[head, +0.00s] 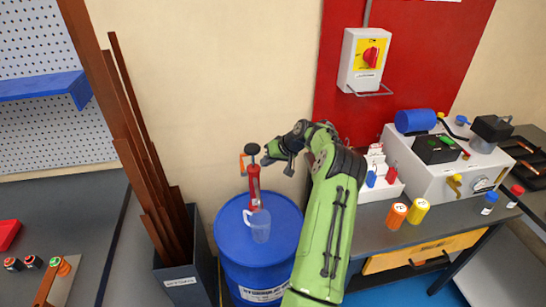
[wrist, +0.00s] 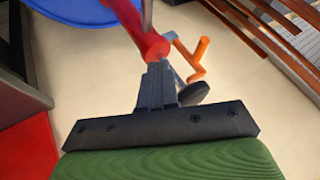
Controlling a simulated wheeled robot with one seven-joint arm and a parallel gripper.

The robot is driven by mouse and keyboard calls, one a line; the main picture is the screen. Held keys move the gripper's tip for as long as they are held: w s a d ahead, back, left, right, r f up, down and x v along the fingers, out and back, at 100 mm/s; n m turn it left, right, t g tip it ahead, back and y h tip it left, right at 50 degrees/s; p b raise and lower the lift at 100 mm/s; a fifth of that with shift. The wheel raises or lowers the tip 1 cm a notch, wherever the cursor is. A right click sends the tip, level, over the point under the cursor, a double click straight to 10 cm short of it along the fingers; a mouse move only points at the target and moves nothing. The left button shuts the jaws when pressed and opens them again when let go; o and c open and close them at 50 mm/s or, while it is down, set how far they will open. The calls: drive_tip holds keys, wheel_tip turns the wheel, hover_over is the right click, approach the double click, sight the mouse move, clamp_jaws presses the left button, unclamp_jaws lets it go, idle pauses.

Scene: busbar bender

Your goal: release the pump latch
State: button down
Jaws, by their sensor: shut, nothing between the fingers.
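The red hand pump (head: 254,188) stands upright on the blue drum (head: 232,240), with a black knob (head: 252,149) on top. An orange part (head: 242,163), which looks like the latch, sticks out at the left of the pump's head. In the wrist view the orange part (wrist: 199,60) lies beyond and right of my fingertips, and the red pump body (wrist: 140,32) is just past them. My gripper (head: 268,160) is shut and empty, close to the right side of the pump's head. I cannot tell whether it touches the pump.
A clear jug (head: 260,226) is at the front of the pump. A dark bin (head: 187,265) with tall copper bars (head: 150,170) stands left of the drum. A bench (head: 400,240) with a grey machine (head: 450,165) is at the right.

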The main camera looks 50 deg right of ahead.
sight(242, 169)
drive_tip(key=w+a, duration=0.1)
drive_tip(key=w, duration=0.1)
drive_tip(key=w+a+f, duration=0.1)
drive_tip(key=w+a, duration=0.1)
drive_tip(key=shift+w+a, duration=0.1)
drive_tip(key=shift+a, duration=0.05)
drive_tip(key=shift+a, duration=0.1)
